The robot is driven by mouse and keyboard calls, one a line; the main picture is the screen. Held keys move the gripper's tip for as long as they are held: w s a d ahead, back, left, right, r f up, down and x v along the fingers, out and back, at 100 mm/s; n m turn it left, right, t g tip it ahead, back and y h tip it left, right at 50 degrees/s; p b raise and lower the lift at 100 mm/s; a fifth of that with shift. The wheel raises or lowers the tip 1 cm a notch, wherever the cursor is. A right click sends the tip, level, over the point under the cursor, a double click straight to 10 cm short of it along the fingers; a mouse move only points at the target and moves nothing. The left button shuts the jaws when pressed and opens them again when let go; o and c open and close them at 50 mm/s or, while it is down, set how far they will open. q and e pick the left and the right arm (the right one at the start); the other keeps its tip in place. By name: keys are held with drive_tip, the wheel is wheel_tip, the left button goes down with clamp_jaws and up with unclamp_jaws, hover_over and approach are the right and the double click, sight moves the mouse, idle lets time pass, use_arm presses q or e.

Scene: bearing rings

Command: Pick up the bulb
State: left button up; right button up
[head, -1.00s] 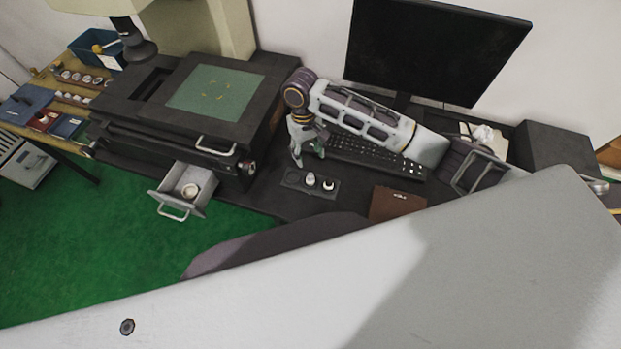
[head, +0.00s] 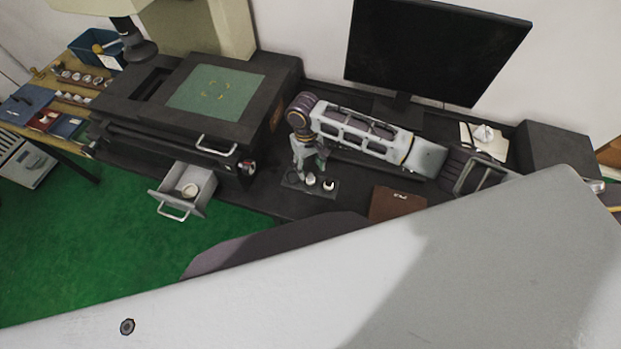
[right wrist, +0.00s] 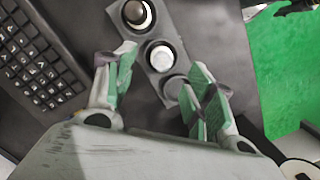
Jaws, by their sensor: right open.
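A small dark tray (head: 290,182) on the black desk holds two small round pieces. The left one, a pale rounded piece (head: 310,180), looks most like the bulb, though I cannot be sure. A white piece with a dark top (head: 328,185) stands to its right. My right gripper (head: 310,168) is open and just above the tray. In the right wrist view the open right gripper (right wrist: 162,66) has green pads on either side of the pale piece (right wrist: 160,56), apart from it. A grey round slot (right wrist: 175,88) lies nearer, between the fingers. My left gripper is out of view.
A keyboard (right wrist: 32,55) lies beside the tray, with a monitor (head: 435,50) behind. A brown box (head: 396,203) is to the right. An open drawer (head: 205,195) with a ring (head: 190,190) is left, under the machine with a green plate (head: 215,92).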

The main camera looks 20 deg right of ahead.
sight(310, 174)
drive_tip(key=shift+s+f, duration=0.2)
drive_tip(key=shift+f, duration=0.65)
drive_tip(key=shift+s+f, duration=0.2)
drive_tip(key=shift+f, duration=0.6)
drive_tip(key=shift+s+f, duration=0.2)
drive_tip(key=shift+f, duration=0.65)
drive_tip(key=c, duration=1.1)
